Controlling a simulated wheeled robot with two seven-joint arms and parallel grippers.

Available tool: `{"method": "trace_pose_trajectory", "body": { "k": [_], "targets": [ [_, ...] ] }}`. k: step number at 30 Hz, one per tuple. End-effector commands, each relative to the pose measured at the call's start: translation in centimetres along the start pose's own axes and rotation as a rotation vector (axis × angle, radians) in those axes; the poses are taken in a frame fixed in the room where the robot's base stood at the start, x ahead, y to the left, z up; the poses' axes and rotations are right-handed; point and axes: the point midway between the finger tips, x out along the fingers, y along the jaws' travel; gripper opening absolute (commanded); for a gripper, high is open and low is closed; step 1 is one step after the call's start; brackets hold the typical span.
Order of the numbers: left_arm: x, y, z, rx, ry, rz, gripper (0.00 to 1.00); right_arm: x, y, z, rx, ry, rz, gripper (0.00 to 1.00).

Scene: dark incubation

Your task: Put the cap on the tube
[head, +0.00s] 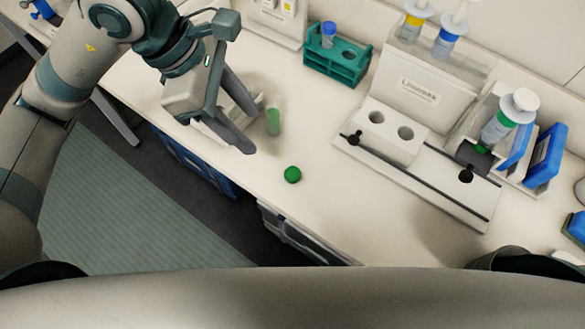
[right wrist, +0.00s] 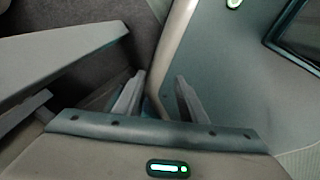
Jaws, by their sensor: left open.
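A green, see-through tube (head: 273,121) stands upright on the white bench in the head view. A round green cap (head: 292,175) lies apart from it on the bench, nearer the front edge. My left gripper (head: 251,130) is open, with its fingers pointing toward the tube from the left. The tube is just beyond the fingertips and does not appear to be held. My right gripper (right wrist: 160,88) shows in the right wrist view with its two fingers apart and nothing between them. Neither tube nor cap shows in that view.
A teal rack (head: 338,67) with a blue-capped tube stands at the back. A white block with two holes (head: 390,132) sits on a railed base to the right. Blue boxes (head: 544,157) stand farther right. The bench around the cap is clear.

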Motion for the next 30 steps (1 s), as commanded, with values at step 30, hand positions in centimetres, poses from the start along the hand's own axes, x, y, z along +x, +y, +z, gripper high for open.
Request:
{"method": "trace_pose_trajectory", "body": {
  "k": [30],
  "targets": [
    [11.9, -0.1, 0.1, -0.001, -0.001, -0.003, 0.49, -3.5, 0.2, -1.3, 0.0, 0.012, 0.001, 0.38]
  ]
}}
